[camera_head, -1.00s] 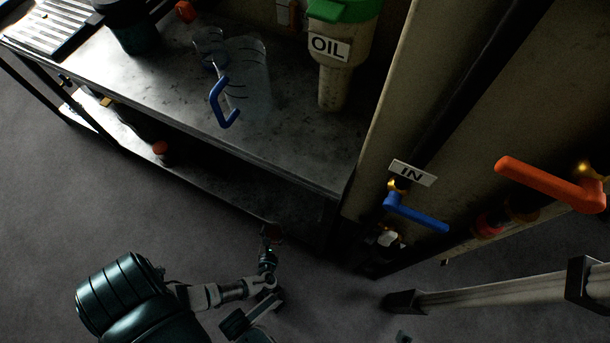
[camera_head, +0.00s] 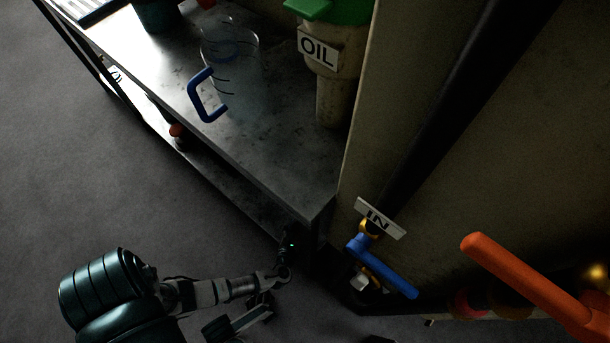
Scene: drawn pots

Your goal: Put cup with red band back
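I cannot make out a cup with a red band in the current view. My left arm comes in low from the left, and its gripper (camera_head: 290,243) is dark and small beside the near corner of the metal table (camera_head: 270,160). Shadow hides its fingers, so I cannot tell whether they are open or hold something. A clear jug (camera_head: 240,75) with a blue handle stands on the table. My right gripper is not in view.
A container labelled OIL (camera_head: 338,85) with a green top stands at the table's right end. Right of the table is a large panel with a blue valve handle (camera_head: 385,268) under an IN sign and an orange handle (camera_head: 520,280). Open floor (camera_head: 80,190) lies left.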

